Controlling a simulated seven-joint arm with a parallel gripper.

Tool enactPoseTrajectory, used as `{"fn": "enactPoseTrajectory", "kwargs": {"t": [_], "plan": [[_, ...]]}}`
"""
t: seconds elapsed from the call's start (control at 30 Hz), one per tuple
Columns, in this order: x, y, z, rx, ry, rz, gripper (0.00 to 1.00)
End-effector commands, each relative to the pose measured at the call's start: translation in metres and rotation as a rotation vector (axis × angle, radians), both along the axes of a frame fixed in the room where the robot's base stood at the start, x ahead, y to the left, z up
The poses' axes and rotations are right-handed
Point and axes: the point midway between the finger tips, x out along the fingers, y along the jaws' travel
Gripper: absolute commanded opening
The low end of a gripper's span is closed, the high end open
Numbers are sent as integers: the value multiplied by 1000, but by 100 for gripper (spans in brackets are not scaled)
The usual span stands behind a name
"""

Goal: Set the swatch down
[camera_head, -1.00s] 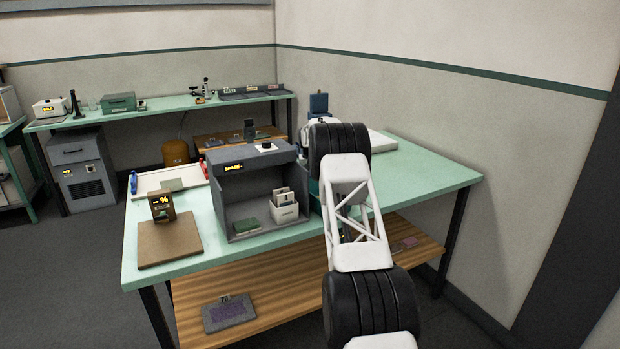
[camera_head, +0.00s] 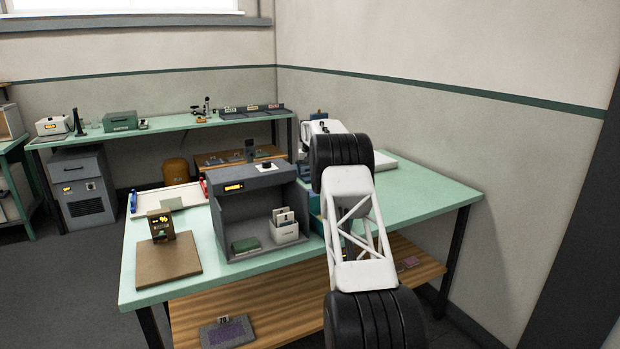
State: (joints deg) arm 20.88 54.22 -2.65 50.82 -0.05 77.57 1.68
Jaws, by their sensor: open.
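My white and black arm reaches over the green bench (camera_head: 430,195) on its right half. My gripper is hidden behind the arm, so its jaws and anything at them do not show. I cannot tell which piece is the swatch. A flat grey-green piece (camera_head: 171,204) lies on the white tray (camera_head: 186,195) at the bench's back left. A dark green block (camera_head: 246,244) lies inside the grey open-front box (camera_head: 228,212), left of a small white holder (camera_head: 285,233) with cards. A purple patch on a grey plate (camera_head: 227,331) lies on the lower wooden shelf.
A brown board (camera_head: 168,266) with a small display stand (camera_head: 161,226) sits at the front left. The grey box stands close left of my arm. The bench's right end is clear. A back bench (camera_head: 165,124) holds a green case and other equipment. A wall borders the right.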

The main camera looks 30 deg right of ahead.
Motion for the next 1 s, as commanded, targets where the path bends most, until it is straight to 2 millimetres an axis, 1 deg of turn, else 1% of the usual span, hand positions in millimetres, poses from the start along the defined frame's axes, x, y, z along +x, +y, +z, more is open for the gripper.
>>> {"fn": "enactPoseTrajectory", "kwargs": {"t": [0.57,0.6,1.0], "plan": [[0,0,2,0,0,0,88],[0,0,1,0,0,0,94],[2,-1,0,0,0,0,94]]}}
